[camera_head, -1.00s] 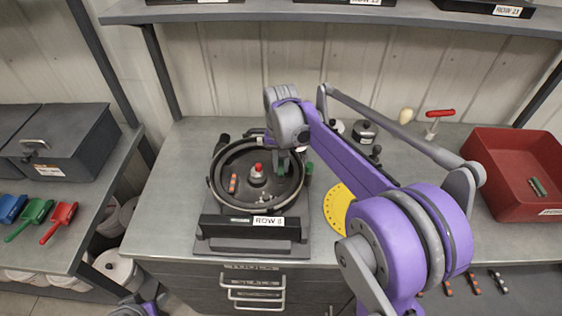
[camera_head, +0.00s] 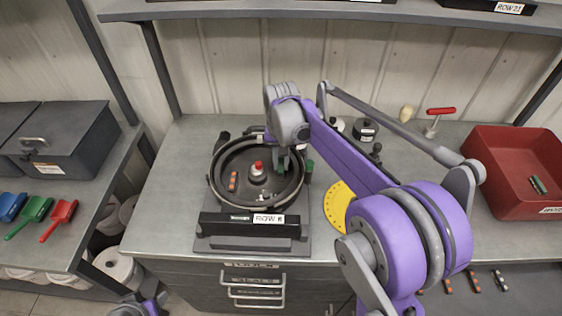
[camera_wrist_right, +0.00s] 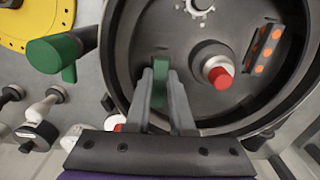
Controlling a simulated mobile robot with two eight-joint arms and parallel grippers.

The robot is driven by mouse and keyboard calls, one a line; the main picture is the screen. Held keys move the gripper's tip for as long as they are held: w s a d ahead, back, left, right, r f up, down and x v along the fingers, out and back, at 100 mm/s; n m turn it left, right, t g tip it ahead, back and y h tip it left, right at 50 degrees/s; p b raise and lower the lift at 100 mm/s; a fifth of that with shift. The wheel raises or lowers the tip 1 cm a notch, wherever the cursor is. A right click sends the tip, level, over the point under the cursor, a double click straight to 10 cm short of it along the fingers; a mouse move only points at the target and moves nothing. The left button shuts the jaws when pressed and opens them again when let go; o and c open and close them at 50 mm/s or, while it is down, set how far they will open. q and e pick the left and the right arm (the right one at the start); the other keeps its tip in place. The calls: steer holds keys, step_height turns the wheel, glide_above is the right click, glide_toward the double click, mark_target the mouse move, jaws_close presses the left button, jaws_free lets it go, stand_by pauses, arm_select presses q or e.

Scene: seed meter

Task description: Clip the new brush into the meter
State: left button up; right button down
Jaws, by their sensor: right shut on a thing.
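The seed meter (camera_head: 214,185) is a round black open bowl on a dark base labelled as a row. It has a red-topped hub (camera_head: 258,168). My right gripper (camera_head: 284,158) reaches into the right side of the bowl. In the right wrist view the right gripper (camera_wrist_right: 160,80) is shut on a narrow green piece (camera_wrist_right: 158,92), seemingly the brush, mostly hidden between the fingers. The piece is inside the bowl beside the hub; whether it is seated cannot be told. Part of my left arm shows at the bottom left edge; its jaws are unclear.
A black strip with orange dots (camera_wrist_right: 264,49) is in the bowl. A green knob (camera_wrist_right: 54,53) stands at the bowl's rim. A yellow disc (camera_head: 338,203) lies to the right. A red bin (camera_head: 508,198) holds a small green-and-dark piece (camera_head: 538,185). A shelf (camera_head: 330,14) runs behind.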

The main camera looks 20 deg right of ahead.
mark_target(281, 165)
arm_select(q)
steer(key=shift+s+f+b, duration=0.3)
steer(key=shift+f+b, duration=0.25)
steer(key=shift+f, duration=0.2)
arm_select(e)
steer(key=shift+f, duration=0.95)
stand_by(1.0)
steer(key=c, duration=0.7)
jaws_free()
steer(key=shift+c, duration=0.3)
arm_select(q)
steer(key=shift+r, duration=0.1)
arm_select(e)
steer(key=shift+r, duration=0.1)
steer(key=shift+r+p, duration=0.5)
steer(key=shift+r, duration=0.35)
steer(key=shift+r+p, duration=1.65)
steer(key=shift+r, duration=2.2)
arm_select(q)
steer(key=w+r, duration=0.3)
steer(key=r, duration=0.3)
steer(key=shift+t, duration=0.3)
